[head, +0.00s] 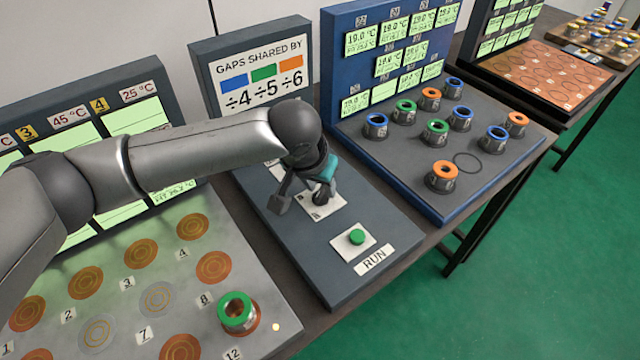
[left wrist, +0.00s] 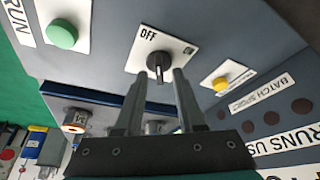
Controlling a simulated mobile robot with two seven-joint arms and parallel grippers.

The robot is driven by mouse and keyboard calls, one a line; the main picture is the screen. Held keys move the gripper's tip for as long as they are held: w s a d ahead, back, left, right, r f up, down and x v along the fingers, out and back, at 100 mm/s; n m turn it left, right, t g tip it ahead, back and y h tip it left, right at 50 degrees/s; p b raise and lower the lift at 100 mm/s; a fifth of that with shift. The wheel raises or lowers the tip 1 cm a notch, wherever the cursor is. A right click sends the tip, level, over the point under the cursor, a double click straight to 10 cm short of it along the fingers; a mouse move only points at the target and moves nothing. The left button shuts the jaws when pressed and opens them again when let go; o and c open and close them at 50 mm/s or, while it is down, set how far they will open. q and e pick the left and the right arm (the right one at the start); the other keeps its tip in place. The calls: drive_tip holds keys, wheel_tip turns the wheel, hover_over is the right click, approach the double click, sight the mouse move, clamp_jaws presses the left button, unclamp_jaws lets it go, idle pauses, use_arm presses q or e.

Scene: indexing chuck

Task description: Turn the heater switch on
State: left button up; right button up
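The heater switch (left wrist: 158,65) is a dark knob on a white plate marked OFF on its left; the small mark at the plate's right is hard to read. In the head view the white switch plate (head: 326,210) is partly covered by my left gripper (head: 301,198). In the left wrist view the left gripper (left wrist: 161,78) has its two fingers apart, with the knob between or just beyond the fingertips. I cannot tell whether the fingers touch it. The gripper holds nothing. My right gripper is not in view.
The same grey panel bears a green RUN button (head: 356,237) and, in the wrist view, a yellow button (left wrist: 221,83). A blue-framed station (head: 470,190) with several ringed jars stands right. A green-ringed jar (head: 238,312) stands on the numbered plate (head: 130,310) at left.

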use_arm(q)
clamp_jaws()
idle(0.5)
drive_tip(key=shift+r+m+p, duration=0.1)
drive_tip(key=shift+m+p, duration=0.3)
drive_tip(key=shift+p, duration=0.35)
drive_tip(key=m+g+h+p, duration=0.1)
drive_tip(key=m+p, duration=0.2)
drive_tip(key=p, duration=0.1)
drive_tip(key=shift+m+p, duration=0.4)
drive_tip(key=shift+m+h, duration=0.3)
drive_tip(key=shift+m, duration=0.1)
drive_tip(key=m+g+p, duration=0.1)
drive_tip(key=m, duration=0.1)
drive_tip(key=shift+m+h, duration=0.3)
drive_tip(key=shift+h, duration=0.1)
drive_tip(key=shift+m+g+b, duration=0.4)
drive_tip(key=shift+m+g, duration=0.5)
drive_tip(key=shift+m, duration=1)
